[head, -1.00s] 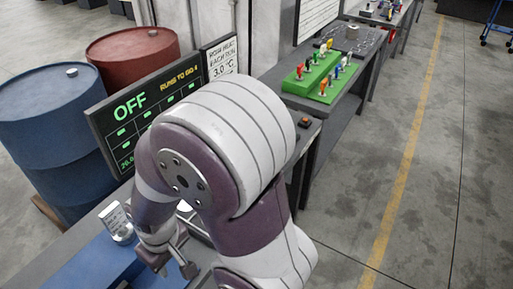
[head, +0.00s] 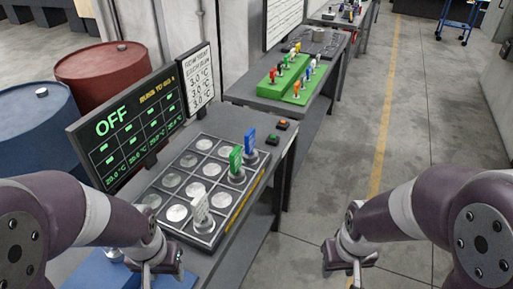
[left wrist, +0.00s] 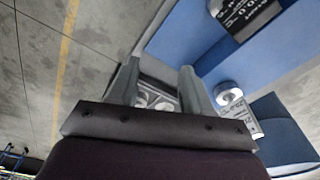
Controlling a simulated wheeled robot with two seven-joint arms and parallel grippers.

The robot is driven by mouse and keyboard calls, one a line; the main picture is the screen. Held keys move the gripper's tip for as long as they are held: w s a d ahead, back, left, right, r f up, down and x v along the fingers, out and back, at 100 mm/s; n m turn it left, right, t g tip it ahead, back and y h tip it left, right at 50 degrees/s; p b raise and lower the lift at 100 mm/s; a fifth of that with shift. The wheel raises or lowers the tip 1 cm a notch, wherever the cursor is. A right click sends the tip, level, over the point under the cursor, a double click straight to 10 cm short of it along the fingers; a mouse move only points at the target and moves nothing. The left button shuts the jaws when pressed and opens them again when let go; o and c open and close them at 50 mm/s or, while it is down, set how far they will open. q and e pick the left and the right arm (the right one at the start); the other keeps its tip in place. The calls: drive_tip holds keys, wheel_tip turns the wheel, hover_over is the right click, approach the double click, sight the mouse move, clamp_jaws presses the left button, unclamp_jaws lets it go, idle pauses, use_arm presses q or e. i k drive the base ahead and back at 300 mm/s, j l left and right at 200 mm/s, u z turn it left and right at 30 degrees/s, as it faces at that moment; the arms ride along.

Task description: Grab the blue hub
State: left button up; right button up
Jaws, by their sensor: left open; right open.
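A blue-tagged hub (head: 250,140) stands at the far right corner of the dark tray with round metal discs (head: 158,198). A green-tagged hub (head: 236,163) stands just in front of it, and a white-tagged hub (head: 201,210) stands at the tray's near edge. My left gripper (head: 162,268) is open and empty at the near left, by the blue mat (head: 115,278) and well short of the blue hub. In the left wrist view its two fingers (left wrist: 158,88) are apart with nothing between them. My right gripper (head: 346,268) is open and empty over the floor, right of the bench.
A display reading OFF (head: 128,122) and a white sign (head: 200,78) stand behind the tray. Two buttons (head: 281,125) sit at the bench's right end. A green block with coloured pegs (head: 285,85) is on a farther bench. Barrels stand left.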

sight(250, 155)
drive_tip(key=i+l, duration=0.35)
drive_tip(key=i, duration=0.15)
drive_tip(key=i+l+z, duration=0.1)
drive_tip(key=i+l, duration=0.55)
drive_tip(key=i, duration=0.3)
